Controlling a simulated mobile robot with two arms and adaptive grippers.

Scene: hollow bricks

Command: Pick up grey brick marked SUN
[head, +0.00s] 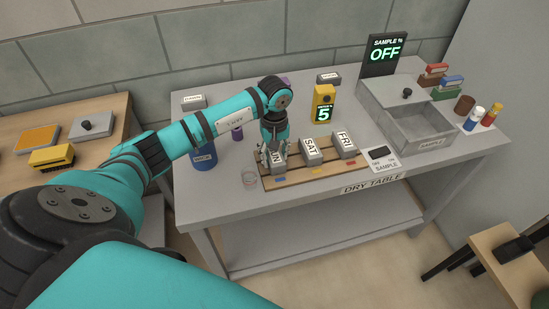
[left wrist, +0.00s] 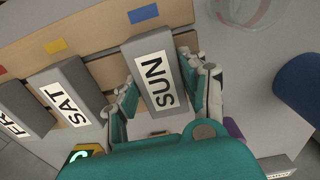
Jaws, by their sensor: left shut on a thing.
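The grey brick marked SUN (head: 278,158) is at the left end of the wooden slatted rack (head: 322,171), its label partly hidden by my gripper in the head view. It shows fully labelled in the left wrist view (left wrist: 158,72). My left gripper (head: 272,150) is over it, with one finger on each long side. In the left wrist view the gripper (left wrist: 162,88) is shut on the brick. I cannot tell whether the brick touches the slats. My right gripper is not in view.
Grey bricks marked SAT (head: 311,151) and FRI (head: 345,146) stand to the right on the rack. A yellow counter showing 5 (head: 323,104) stands behind. A blue cylinder (head: 203,155) and a clear ring-like item (head: 250,178) are at left. An open grey SAMPLE box (head: 435,145) is at right.

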